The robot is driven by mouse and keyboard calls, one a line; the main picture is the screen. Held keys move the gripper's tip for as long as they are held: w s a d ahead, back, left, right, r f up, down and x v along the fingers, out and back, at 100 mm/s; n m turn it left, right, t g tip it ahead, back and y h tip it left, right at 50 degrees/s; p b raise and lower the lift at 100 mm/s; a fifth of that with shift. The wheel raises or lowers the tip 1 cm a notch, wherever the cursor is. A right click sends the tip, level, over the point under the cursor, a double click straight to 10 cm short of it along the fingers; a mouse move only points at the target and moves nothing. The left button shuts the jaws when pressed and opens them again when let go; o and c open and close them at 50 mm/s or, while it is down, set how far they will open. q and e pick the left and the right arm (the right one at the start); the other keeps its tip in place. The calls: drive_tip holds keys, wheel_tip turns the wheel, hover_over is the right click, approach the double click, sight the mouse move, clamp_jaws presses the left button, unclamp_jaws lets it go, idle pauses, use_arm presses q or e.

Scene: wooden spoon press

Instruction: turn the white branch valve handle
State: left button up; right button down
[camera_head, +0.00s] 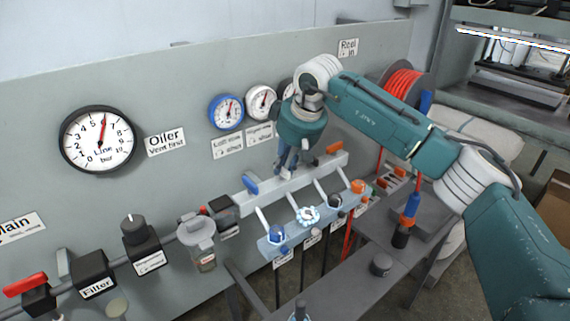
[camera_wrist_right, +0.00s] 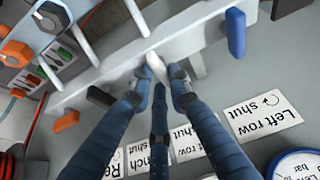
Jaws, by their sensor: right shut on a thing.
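The white branch valve handle (camera_wrist_right: 157,67) sits on the pale manifold bar in the right wrist view, with its end between my right fingertips. My right gripper (camera_wrist_right: 161,84) is shut on it. In the head view the right gripper (camera_head: 288,163) reaches down to the bar from above, and its wrist hides part of the panel. A blue handle (camera_wrist_right: 236,32) is on one side of the white one. A black handle (camera_wrist_right: 100,96) and an orange handle (camera_wrist_right: 66,121) are on the other side. My left gripper is not in view.
The manifold bar (camera_head: 237,207) carries branch pipes down to several coloured knobs. A large line gauge (camera_head: 98,139) and a blue-rimmed gauge (camera_head: 226,111) hang on the panel. A red hose reel (camera_head: 403,83) is at right. A sign reading "Left row shut" (camera_wrist_right: 262,116) is near the blue handle.

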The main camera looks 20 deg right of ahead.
drive_tip(key=shift+m, duration=0.3)
drive_tip(key=m+h, duration=0.1)
drive_tip(key=m, duration=0.2)
drive_tip(key=shift+s+a+r+m+h, duration=0.1)
drive_tip(key=shift+m+h, duration=0.3)
drive_tip(key=m+h, duration=0.1)
drive_tip(key=m, duration=0.1)
drive_tip(key=shift+a+m, duration=0.1)
drive_tip(key=shift+m, duration=0.3)
drive_tip(key=m+h, duration=0.1)
drive_tip(key=m, duration=0.1)
drive_tip(key=shift+a+m, duration=0.1)
drive_tip(key=shift+m, duration=0.2)
drive_tip(key=m+g+h+p, duration=0.1)
drive_tip(key=m+p, duration=0.1)
drive_tip(key=m, duration=0.1)
drive_tip(key=shift+a+r+m, duration=0.1)
drive_tip(key=shift+r+m, duration=0.05)
drive_tip(key=shift+m, duration=0.15)
drive_tip(key=shift+a+m+g+h+p, duration=0.1)
drive_tip(key=shift+m+g+h+p, duration=0.3)
drive_tip(key=shift+m, duration=0.75)
drive_tip(key=shift+m+g+h+p, duration=0.1)
drive_tip(key=shift+m+g+p, duration=0.3)
drive_tip(key=shift+m+p, duration=0.55)
drive_tip(key=shift+m, duration=0.3)
